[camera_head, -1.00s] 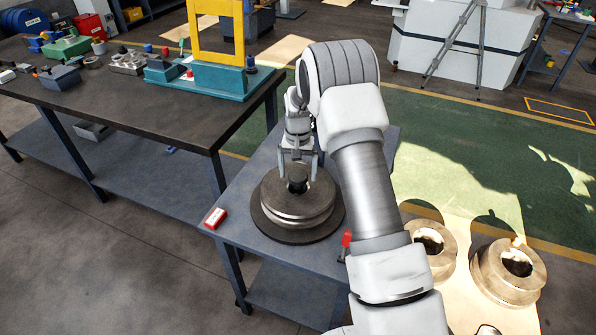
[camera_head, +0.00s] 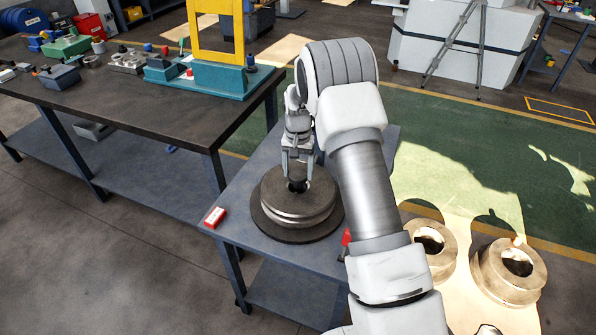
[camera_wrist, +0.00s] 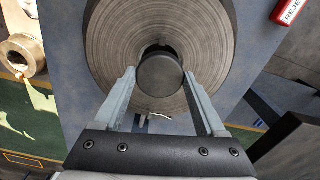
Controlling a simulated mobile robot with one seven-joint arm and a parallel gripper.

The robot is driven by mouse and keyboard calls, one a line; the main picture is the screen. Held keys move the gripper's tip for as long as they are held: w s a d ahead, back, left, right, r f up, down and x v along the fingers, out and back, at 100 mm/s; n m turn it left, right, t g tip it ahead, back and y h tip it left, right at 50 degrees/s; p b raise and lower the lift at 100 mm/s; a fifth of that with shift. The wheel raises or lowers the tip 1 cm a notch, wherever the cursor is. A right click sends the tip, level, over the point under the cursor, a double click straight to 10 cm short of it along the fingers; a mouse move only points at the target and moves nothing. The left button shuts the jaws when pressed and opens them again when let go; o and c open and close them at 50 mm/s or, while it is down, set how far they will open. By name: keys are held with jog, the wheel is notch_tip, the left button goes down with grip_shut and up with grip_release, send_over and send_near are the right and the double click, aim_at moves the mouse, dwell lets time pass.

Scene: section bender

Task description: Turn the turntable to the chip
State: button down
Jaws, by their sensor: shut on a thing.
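A thick grey metal roll (camera_head: 271,203) with ringed grooves lies flat on a dark round turntable plate (camera_head: 263,226) on the blue-grey table. A dark round knob (camera_wrist: 160,77) stands at the roll's centre. My gripper (camera_head: 297,180) reaches down from above, and in the wrist view its two fingers (camera_wrist: 160,80) are shut on the knob, one on each side. A small bright irregular mark (camera_wrist: 152,119) shows at the roll's near edge in the wrist view; I cannot tell for sure that it is the chip. My arm covers ground to the right.
A red block with a white label (camera_head: 215,217) lies at the table's left edge, and a red-topped piece (camera_head: 346,238) stands at the right edge. Two metal rings (camera_head: 508,272) sit lower right. A dark workbench (camera_head: 130,110) with tools adjoins on the left.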

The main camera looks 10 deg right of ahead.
jog(key=m+b, duration=0.1)
jog(key=m, duration=0.2)
grip_release()
jog(key=shift+r, duration=0.1)
notch_tip(320, 180, up, 17)
jog(key=shift+r, duration=0.2)
dwell(0.5)
